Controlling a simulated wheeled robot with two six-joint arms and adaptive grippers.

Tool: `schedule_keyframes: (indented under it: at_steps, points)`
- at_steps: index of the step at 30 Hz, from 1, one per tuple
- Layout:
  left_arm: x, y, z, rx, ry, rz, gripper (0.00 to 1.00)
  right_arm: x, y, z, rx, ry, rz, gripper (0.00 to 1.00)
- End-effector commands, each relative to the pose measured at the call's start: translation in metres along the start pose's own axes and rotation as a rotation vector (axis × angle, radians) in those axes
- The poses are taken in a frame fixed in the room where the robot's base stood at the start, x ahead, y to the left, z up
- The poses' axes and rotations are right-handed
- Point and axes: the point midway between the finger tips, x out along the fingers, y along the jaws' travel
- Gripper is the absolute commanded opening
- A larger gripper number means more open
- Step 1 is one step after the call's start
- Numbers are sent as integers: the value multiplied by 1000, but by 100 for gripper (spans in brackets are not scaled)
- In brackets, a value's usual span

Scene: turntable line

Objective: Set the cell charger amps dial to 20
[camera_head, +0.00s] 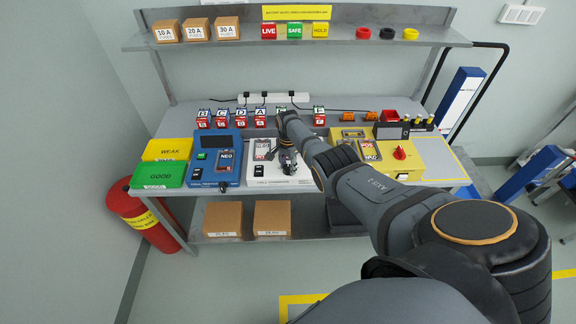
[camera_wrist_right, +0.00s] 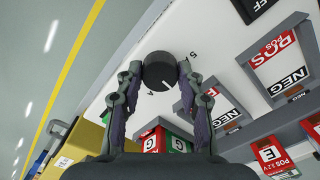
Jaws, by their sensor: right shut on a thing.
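In the right wrist view the dial is a round black knob (camera_wrist_right: 158,66) on the white face. My right gripper's fingers (camera_wrist_right: 160,74) are shut on it from both sides. A "5" and an "A" are printed near the knob. I cannot read the setting it points to. My left gripper is not in view.
A blue device (camera_head: 213,172) stands left of the charger, beside green and yellow bins (camera_head: 160,176). A yellow device (camera_head: 400,168) with a red knob stands at the right. Several lettered cells (camera_head: 240,117) line the back, below a shelf (camera_head: 350,36).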

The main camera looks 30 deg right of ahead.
Motion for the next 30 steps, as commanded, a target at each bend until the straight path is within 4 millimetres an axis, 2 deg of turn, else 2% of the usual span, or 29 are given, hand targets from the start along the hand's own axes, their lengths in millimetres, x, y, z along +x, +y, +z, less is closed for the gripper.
schedule_keyframes:
  at_steps: [18, 30]
  points:
    - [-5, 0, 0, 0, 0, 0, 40, 0, 0, 0, 581, 1, 0, 6]
    - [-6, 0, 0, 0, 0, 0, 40, 0, 0, 0, 870, 1, -1, 6]
